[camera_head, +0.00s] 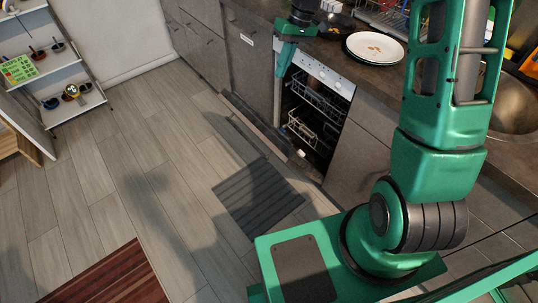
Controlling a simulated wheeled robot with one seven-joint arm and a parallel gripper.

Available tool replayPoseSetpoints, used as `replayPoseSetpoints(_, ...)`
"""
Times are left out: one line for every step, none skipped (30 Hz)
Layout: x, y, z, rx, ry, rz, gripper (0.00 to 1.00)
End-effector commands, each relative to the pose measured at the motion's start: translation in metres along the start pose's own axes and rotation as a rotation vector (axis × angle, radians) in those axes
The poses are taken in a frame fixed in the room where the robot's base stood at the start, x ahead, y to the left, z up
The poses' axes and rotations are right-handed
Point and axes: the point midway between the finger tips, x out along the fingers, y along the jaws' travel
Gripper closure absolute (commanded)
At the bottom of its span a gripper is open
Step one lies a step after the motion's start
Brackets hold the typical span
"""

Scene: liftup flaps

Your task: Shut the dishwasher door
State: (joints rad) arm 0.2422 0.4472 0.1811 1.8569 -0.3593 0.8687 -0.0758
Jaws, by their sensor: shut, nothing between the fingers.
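The dishwasher (338,84) is built in under the counter. Its front is open, with a pale strip along the top and wire racks (318,97) showing in the dark inside. The door cannot be made out clearly; a dark, striped flat panel (258,197) lies low in front of the opening, and I cannot tell whether it is the door or a mat. My gripper (282,72) points down at the upper left corner of the opening, shut and empty. I cannot tell whether it touches the dishwasher.
A white plate (375,48) and a dark pan (336,26) are on the counter, near a sink (515,103). A white shelf (66,82) stands at the left. A red striped rug (112,276) lies at the lower left.

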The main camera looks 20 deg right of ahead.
Motion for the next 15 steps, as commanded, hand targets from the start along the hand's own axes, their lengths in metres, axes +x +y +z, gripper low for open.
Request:
replayPoseSetpoints(-0.012, -0.007, 0.01, 0.007, 0.015, 0.027, 1.0)
replayPoseSetpoints(-0.017, -0.009, 0.015, 0.014, 0.024, 0.042, 1.0)
replayPoseSetpoints(-0.025, -0.012, 0.023, 0.024, 0.037, 0.062, 1.0)
replayPoseSetpoints(-0.029, -0.015, 0.029, 0.031, 0.045, 0.076, 1.0)
replayPoseSetpoints(-0.035, -0.016, 0.036, 0.04, 0.053, 0.09, 1.0)
replayPoseSetpoints(-0.042, -0.018, 0.044, 0.052, 0.065, 0.109, 1.0)
replayPoseSetpoints(-0.047, -0.019, 0.051, 0.061, 0.074, 0.123, 1.0)
replayPoseSetpoints(-0.051, -0.02, 0.058, 0.07, 0.083, 0.137, 1.0)
replayPoseSetpoints(-0.058, -0.021, 0.068, 0.082, 0.094, 0.155, 1.0)
replayPoseSetpoints(-0.063, -0.021, 0.076, 0.094, 0.103, 0.169, 1.0)
replayPoseSetpoints(-0.067, -0.021, 0.084, 0.105, 0.111, 0.182, 1.0)
replayPoseSetpoints(-0.073, -0.021, 0.095, 0.12, 0.122, 0.2, 1.0)
replayPoseSetpoints(-0.078, -0.021, 0.103, 0.132, 0.13, 0.213, 1.0)
replayPoseSetpoints(-0.082, -0.02, 0.112, 0.146, 0.138, 0.225, 1.0)
replayPoseSetpoints(-0.087, -0.018, 0.124, 0.164, 0.147, 0.241, 1.0)
